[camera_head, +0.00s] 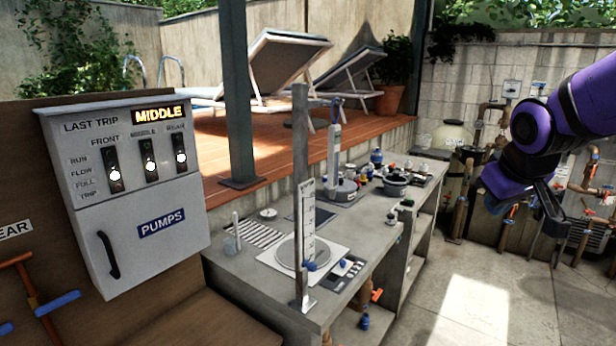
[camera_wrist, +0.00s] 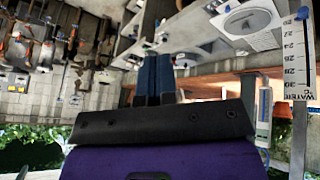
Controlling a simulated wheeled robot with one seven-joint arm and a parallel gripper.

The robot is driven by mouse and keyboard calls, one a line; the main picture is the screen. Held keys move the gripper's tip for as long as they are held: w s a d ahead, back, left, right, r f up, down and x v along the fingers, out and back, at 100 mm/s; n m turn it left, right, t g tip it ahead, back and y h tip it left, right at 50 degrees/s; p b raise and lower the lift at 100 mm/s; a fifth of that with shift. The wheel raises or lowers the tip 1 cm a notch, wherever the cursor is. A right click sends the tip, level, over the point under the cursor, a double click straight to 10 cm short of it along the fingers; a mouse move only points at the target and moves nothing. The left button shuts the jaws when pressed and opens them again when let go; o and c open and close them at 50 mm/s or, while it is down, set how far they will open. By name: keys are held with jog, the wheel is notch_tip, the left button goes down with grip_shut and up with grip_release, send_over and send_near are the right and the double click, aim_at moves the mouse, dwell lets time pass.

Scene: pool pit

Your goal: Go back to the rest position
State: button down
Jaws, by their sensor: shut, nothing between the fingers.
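My purple arm reaches in from the right side of the head view. My gripper (camera_wrist: 157,58) shows in the wrist view as two dark blue fingers side by side, closed together with nothing between them. In the head view the dark end of the arm hangs in the air right of the workbench (camera_head: 385,222), over the paved floor, apart from the bench. Its fingertips are hard to make out there. The wrist view is upside down and shows the bench top beyond the fingers.
A grey pump panel (camera_head: 125,190) with a lit MIDDLE sign is at the left. A scale plate (camera_head: 318,245) and a tall upright gauge (camera_head: 302,200) stand on the bench. Pipes and valves (camera_head: 590,185) line the back right wall. Sunlit floor (camera_head: 470,300) lies clear in front.

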jog(key=s+a+r+m, duration=0.1)
jog(key=s, duration=0.8)
jog(key=s+a+r+m+y, duration=0.1)
jog(key=s+a+r, duration=0.1)
jog(key=s, duration=0.8)
jog(key=shift+m+g, duration=0.3)
